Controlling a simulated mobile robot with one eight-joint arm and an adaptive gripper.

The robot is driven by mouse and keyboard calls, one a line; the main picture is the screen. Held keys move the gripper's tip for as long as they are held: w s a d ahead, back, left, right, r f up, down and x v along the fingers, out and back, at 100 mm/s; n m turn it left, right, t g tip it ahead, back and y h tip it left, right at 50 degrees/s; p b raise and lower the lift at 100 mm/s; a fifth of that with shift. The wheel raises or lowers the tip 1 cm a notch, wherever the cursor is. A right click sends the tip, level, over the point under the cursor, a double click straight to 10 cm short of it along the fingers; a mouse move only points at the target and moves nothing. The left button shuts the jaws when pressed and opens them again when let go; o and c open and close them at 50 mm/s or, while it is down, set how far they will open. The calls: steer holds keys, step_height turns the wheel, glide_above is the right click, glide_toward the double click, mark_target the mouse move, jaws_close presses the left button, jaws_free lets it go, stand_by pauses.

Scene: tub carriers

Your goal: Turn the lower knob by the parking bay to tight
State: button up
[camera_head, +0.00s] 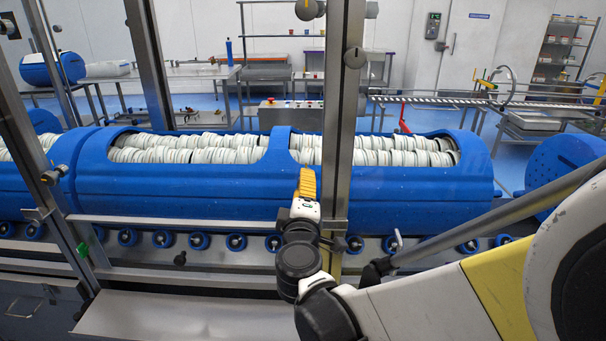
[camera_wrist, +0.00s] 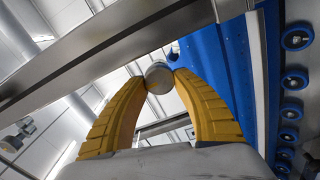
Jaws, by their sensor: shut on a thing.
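A round silver-grey knob (camera_wrist: 158,77) sits between my yellow fingertips in the wrist view, beside a metal beam. My gripper (camera_wrist: 157,74) is shut on it, with one finger on each side. In the head view my gripper (camera_head: 306,178) points upward beside the upright metal post (camera_head: 341,120), in front of the blue drum. The held knob cannot be made out in the head view. Another round knob (camera_head: 355,57) is higher on the post. I cannot read any mark of how tight the held knob is.
Long blue tubs (camera_head: 190,190) filled with pale discs lie behind the frame, above a row of blue rollers (camera_head: 199,241). A slanted metal bar (camera_head: 480,228) runs at the right, close to my arm. A steel ledge (camera_head: 190,315) is in front. Tables stand farther back.

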stand_by(0.3)
steer(key=o, duration=1.2)
steer(key=shift+c, duration=0.2)
steer(key=shift+s, duration=0.1)
steer(key=s, duration=1.1)
steer(key=shift+s+a, duration=0.2)
steer(key=shift+s, duration=0.2)
